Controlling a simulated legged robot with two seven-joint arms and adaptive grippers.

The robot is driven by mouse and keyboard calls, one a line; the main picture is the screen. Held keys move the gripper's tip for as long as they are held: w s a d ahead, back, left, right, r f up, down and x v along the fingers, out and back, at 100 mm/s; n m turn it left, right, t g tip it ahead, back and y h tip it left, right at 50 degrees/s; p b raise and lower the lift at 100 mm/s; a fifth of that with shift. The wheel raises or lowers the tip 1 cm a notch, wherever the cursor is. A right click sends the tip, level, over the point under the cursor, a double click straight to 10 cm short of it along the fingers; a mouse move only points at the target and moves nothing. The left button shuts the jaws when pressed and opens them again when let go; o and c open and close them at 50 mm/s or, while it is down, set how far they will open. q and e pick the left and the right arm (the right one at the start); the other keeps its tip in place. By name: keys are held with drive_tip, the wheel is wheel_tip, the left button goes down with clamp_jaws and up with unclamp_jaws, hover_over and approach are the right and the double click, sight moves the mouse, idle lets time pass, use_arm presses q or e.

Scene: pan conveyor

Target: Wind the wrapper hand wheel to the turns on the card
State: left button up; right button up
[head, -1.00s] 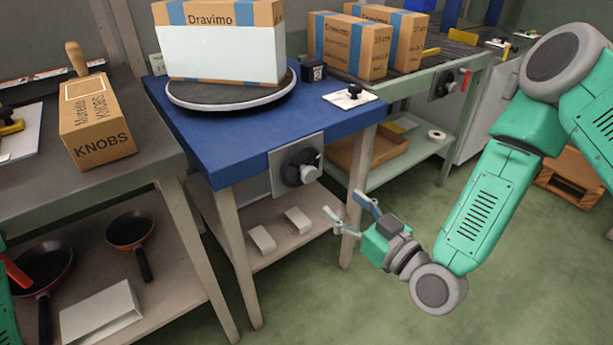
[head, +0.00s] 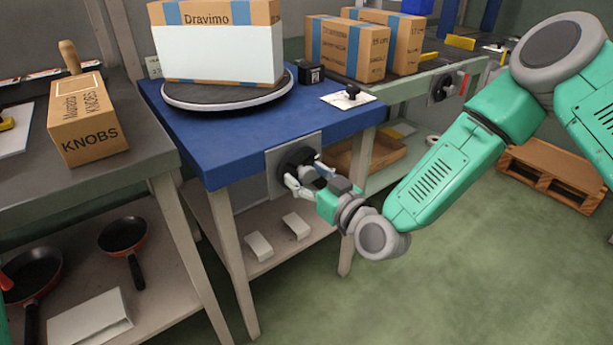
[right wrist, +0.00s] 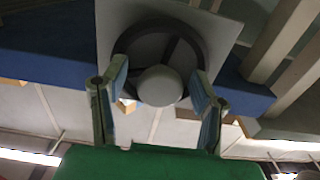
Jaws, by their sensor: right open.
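The wrapper hand wheel (head: 290,158) is a dark wheel on a grey plate (head: 277,182) at the front of the blue table (head: 222,137). In the right wrist view the wheel (right wrist: 128,47) is a dark ring with a round grey knob (right wrist: 160,86). My right gripper (head: 304,171) is at the wheel with its fingers open. In the right wrist view the gripper (right wrist: 158,74) has one finger on each side of the knob, with gaps showing. A wrapped Dravimo box (head: 217,56) stands on the turntable (head: 228,103). My left gripper is out of view. I cannot read any turns card.
A small black box (head: 310,73) and a white plate with a black knob (head: 348,96) are on the blue table. A KNOBS carton (head: 88,130) stands on the left bench. Pans (head: 123,235) lie below.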

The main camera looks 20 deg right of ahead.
drive_tip(key=c, duration=1.2)
drive_tip(key=m+p, duration=0.1)
drive_tip(key=m, duration=0.2)
drive_tip(key=shift+c, duration=0.2)
drive_tip(key=shift+a+m+p, duration=0.1)
drive_tip(key=shift+m+p, duration=0.2)
drive_tip(key=shift+m, duration=1)
clamp_jaws()
drive_tip(key=o, duration=1.2)
unclamp_jaws()
drive_tip(key=shift+o, duration=0.2)
drive_tip(key=shift+s, duration=0.1)
drive_tip(key=v, duration=1.2)
